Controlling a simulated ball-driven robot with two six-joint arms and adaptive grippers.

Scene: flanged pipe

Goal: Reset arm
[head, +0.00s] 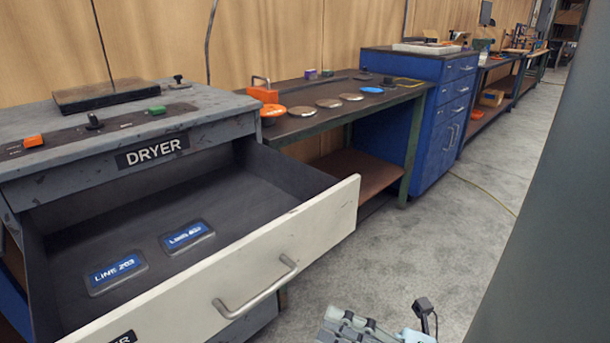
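My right gripper (375,328) shows only in part at the bottom edge of the head view, right of the open drawer's handle and over the grey floor. Its fingers are mostly cut off by the frame, so I cannot tell whether it is open or shut. It appears apart from the drawer. My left gripper is not in view.
A grey DRYER cabinet (155,152) has its drawer (325,215) pulled open, with two blue LINE plates (117,272) inside. A bench (330,125) with several discs and a blue cabinet (420,90) stand behind. A dark pillar (555,200) is at right.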

